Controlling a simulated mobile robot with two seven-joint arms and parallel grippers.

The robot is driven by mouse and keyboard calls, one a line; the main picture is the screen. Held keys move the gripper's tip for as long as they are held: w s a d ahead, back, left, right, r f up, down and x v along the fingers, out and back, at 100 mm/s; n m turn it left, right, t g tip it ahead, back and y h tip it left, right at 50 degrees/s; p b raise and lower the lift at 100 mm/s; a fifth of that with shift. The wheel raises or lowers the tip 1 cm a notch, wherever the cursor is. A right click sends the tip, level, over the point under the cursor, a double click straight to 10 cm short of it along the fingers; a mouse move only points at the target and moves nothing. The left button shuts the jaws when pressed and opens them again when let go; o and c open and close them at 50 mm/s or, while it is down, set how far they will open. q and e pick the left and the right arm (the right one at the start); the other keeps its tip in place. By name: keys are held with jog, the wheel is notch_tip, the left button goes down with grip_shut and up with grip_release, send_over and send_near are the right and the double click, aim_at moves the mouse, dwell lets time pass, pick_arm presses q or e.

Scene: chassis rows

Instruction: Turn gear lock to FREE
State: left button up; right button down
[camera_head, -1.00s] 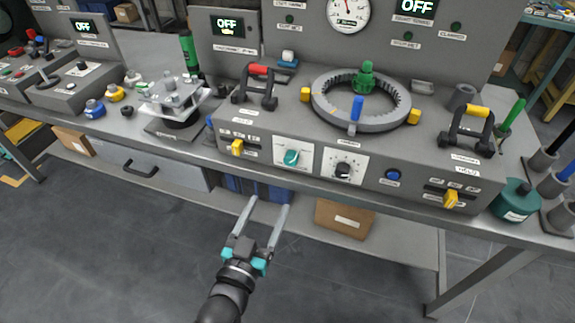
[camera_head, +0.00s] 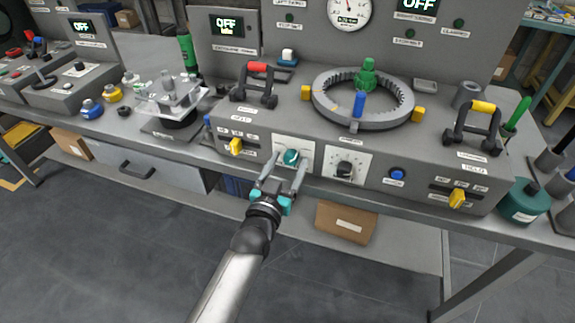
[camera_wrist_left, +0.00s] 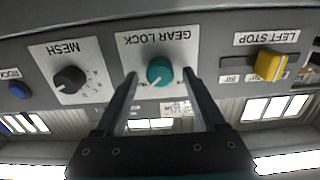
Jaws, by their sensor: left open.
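The gear lock knob (camera_head: 290,157) is a round teal knob with a white pointer mark on a white plate on the bench unit's front panel. In the left wrist view the knob (camera_wrist_left: 160,71) sits under the GEAR LOCK label, which appears upside down. My left gripper (camera_head: 284,168) is open in front of the plate, its fingers pointing at the knob. In the left wrist view the gripper (camera_wrist_left: 160,78) has one finger on each side of the knob, with gaps to both. The FREE lettering is too small to read. My right gripper is not in view.
The black mesh knob (camera_head: 345,169) is to the right of the gear lock. The yellow left stop slider (camera_head: 236,147) is to its left. A blue button (camera_head: 397,174) is further right. A grey ring gear (camera_head: 362,99) and a red-topped handle (camera_head: 256,84) stand above the panel.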

pick_arm(q)
grip_shut()
dwell(0.7)
